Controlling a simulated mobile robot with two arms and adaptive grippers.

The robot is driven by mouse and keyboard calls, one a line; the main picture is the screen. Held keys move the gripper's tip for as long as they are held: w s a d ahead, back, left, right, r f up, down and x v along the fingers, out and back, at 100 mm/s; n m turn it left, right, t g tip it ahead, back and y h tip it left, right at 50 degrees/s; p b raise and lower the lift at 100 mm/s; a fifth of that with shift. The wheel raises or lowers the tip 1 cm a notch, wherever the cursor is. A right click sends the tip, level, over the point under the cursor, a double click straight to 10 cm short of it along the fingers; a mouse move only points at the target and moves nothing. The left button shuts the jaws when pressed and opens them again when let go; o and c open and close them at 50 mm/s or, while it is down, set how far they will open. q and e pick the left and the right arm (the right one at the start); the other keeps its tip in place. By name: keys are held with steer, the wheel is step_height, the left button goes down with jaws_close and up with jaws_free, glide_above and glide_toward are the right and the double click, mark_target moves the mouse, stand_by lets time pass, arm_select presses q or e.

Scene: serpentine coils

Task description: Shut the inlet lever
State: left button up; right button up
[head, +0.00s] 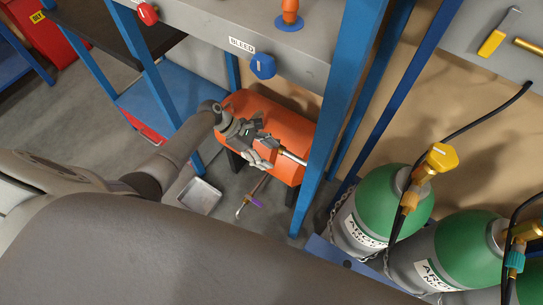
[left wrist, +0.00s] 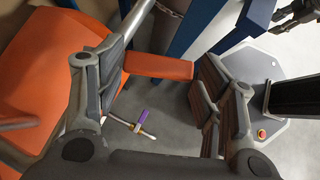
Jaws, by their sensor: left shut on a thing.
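My left gripper (head: 268,150) is in front of the orange tank (head: 240,102) under the bench. In the head view it meets a light grey rod (head: 292,157) along the tank's front. In the left wrist view the rod (left wrist: 138,20) runs behind one finger of the gripper (left wrist: 160,95). I cannot tell which part is the inlet lever.
A blue post (head: 335,110) stands close right of the tank. A blue knob (head: 263,66) under a BLEED label is above. Green gas cylinders (head: 395,205) stand chained at right. A yellow lever (head: 491,43) is on the upper right panel. A metal tray (head: 200,196) lies on the floor.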

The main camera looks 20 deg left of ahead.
arm_select(q)
steer(key=shift+w+a+f+m+g+b, duration=0.1)
steer(key=shift+a+m+g+b, duration=0.25)
steer(key=shift+m+g+b, duration=0.3)
steer(key=shift+s+a+f+m+g+b, duration=0.15)
steer(key=shift+a+m+g+b, duration=0.2)
steer(key=shift+m, duration=0.4)
steer(key=shift+w+a+f+m+g+b, duration=0.15)
steer(key=shift+a+m+g+b, duration=0.15)
steer(key=shift+m+g+b, duration=0.3)
steer(key=o, duration=1.5)
steer(key=shift+c, duration=0.2)
steer(key=shift+w+r, duration=0.15)
steer(key=shift+a+r, duration=0.1)
